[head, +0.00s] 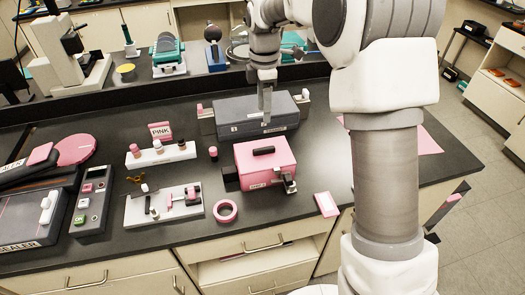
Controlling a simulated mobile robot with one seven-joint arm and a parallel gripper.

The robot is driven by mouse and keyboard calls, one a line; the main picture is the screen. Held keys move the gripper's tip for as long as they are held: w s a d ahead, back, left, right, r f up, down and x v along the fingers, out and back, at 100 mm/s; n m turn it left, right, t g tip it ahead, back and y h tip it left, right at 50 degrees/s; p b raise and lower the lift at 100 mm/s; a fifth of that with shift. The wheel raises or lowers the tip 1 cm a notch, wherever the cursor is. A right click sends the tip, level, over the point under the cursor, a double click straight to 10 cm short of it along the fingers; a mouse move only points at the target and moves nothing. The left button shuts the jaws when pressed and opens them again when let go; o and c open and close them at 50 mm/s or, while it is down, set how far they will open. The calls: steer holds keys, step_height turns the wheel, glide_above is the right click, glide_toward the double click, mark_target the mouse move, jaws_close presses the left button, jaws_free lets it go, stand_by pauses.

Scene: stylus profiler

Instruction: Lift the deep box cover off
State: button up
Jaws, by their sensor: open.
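A pink box (266,163) with a black bar handle (264,151) on its flat top sits on the dark bench, closed. Black clamps or latches stand at its sides, and a small label is on its front. Behind it is a wider dark grey box (232,118), also closed, with small fittings at both ends. I cannot tell for certain which top is the deep box cover. My gripper (266,118) points down in front of or over the grey box, behind the pink box's handle. It is open and holds nothing visible; the finger gap is hard to see.
A pink tape ring (225,211), a pink-edged card (326,204) and a white tool tray (163,206) lie near the front. A white rack (161,153) of small bottles stands left. A raised dark ledge runs behind. My arm hides the bench's right part.

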mark_target(264, 148)
step_height(264, 148, down, 14)
steer(key=shift+w+f+p, duration=0.1)
steer(key=shift+f+p, duration=0.05)
steer(key=shift+p, duration=0.75)
steer(key=shift+c, duration=0.3)
jaws_close()
